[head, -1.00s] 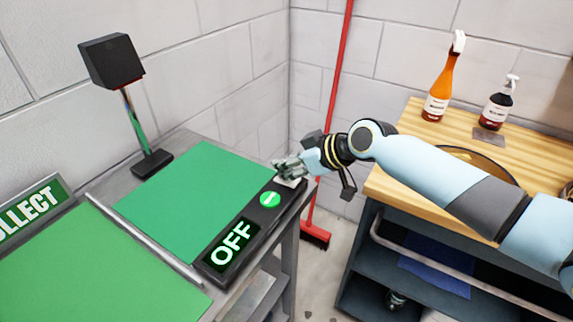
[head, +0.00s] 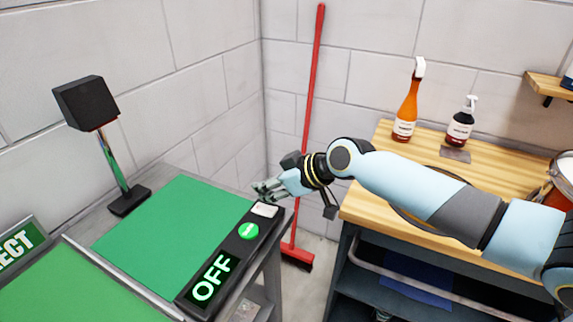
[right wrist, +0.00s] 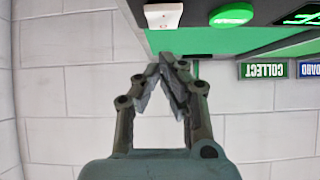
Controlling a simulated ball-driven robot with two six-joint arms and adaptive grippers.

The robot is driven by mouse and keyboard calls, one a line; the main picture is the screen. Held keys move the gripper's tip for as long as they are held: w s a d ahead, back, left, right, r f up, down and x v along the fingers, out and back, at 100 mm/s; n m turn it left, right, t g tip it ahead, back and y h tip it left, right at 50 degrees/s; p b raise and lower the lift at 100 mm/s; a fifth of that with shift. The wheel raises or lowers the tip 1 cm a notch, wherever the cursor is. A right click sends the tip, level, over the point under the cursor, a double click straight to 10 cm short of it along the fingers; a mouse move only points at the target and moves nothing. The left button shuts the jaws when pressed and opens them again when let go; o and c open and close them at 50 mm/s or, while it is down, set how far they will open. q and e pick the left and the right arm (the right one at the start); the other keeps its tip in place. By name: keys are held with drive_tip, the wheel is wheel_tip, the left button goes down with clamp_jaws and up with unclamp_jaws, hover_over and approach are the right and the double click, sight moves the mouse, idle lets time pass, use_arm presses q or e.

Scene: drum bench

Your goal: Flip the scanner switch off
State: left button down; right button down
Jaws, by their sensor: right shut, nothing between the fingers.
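The white rocker switch (head: 265,210) sits at the far end of a black control strip (head: 236,253). Beside it are a round green button (head: 249,231) and a lit display (head: 213,279) reading OFF. My right gripper (head: 259,189) is shut and empty, just above and behind the switch, apart from it. In the right wrist view the shut fingers (right wrist: 167,62) point toward the bench edge, with the switch (right wrist: 163,16) clear beyond them. A black box-shaped scanner head (head: 86,103) stands on a chrome post behind the green mat. My left gripper is out of view.
A green mat (head: 160,228) covers the bench beside the strip. A red broom (head: 311,110) leans in the wall corner. On the right, a wooden-topped bench (head: 372,168) holds an orange spray bottle (head: 406,112) and a dark one (head: 461,125).

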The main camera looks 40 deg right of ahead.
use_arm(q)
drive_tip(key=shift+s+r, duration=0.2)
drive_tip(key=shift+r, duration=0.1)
use_arm(e)
drive_tip(key=s+d+r, duration=0.2)
drive_tip(key=s+r, duration=0.3)
drive_tip(key=r, duration=0.4)
drive_tip(key=shift+s, duration=0.35)
use_arm(q)
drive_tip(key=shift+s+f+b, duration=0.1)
drive_tip(key=shift+b, duration=0.25)
use_arm(e)
drive_tip(key=shift+d+f, duration=0.1)
drive_tip(key=shift+f, duration=0.05)
